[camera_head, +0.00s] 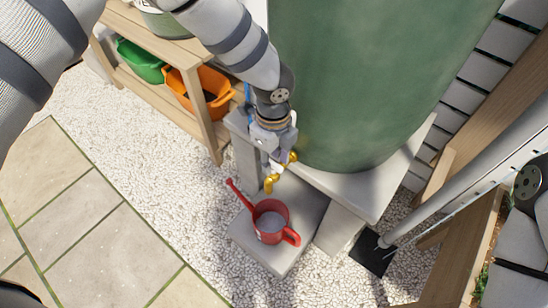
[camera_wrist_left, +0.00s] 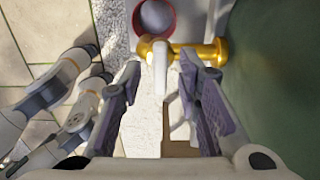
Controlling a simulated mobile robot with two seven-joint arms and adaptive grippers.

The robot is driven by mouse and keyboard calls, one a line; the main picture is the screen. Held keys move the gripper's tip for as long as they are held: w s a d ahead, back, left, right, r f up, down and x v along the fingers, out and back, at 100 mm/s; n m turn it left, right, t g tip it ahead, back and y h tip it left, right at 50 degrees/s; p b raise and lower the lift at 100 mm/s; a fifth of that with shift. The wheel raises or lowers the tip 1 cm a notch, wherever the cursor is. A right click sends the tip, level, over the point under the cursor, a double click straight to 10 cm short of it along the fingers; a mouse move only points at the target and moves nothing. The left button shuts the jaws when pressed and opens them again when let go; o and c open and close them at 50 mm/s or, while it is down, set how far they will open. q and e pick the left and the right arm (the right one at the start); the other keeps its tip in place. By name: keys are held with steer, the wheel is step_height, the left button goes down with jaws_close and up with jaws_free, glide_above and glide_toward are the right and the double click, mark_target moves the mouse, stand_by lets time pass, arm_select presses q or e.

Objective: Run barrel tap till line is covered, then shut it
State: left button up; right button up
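The green barrel (camera_head: 375,70) stands on a pale slab with a brass tap (camera_head: 271,183) low on its side. A red watering can (camera_head: 271,233) stands on a lower block under the tap; its inside looks pale grey, and I cannot make out a line or water level. My left gripper (camera_head: 275,158) is at the tap. In the left wrist view, its fingers (camera_wrist_left: 158,75) are apart on either side of a pale lever (camera_wrist_left: 160,66) on the brass tap (camera_wrist_left: 208,51); contact is unclear. The can's red rim (camera_wrist_left: 136,20) shows beyond. My right gripper is out of view.
A wooden shelf (camera_head: 207,130) with green (camera_head: 140,60) and orange (camera_head: 212,85) tubs stands at upper left. White gravel (camera_head: 150,170) and paving (camera_head: 90,230) are open at left.

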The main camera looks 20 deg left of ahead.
arm_select(q)
steer(key=shift+f, duration=0.2)
jaws_close()
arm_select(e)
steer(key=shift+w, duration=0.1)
arm_select(q)
steer(key=n+p, duration=0.1)
steer(key=n, duration=0.2)
steer(key=shift+r, duration=0.15)
steer(key=n, duration=0.2)
steer(key=shift+n, duration=0.3)
steer(key=n+p, duration=0.1)
steer(key=n, duration=0.4)
steer(key=shift+n, duration=0.4)
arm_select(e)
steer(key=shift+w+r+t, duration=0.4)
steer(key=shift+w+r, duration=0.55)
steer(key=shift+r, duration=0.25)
arm_select(q)
steer(key=shift+n, duration=0.3)
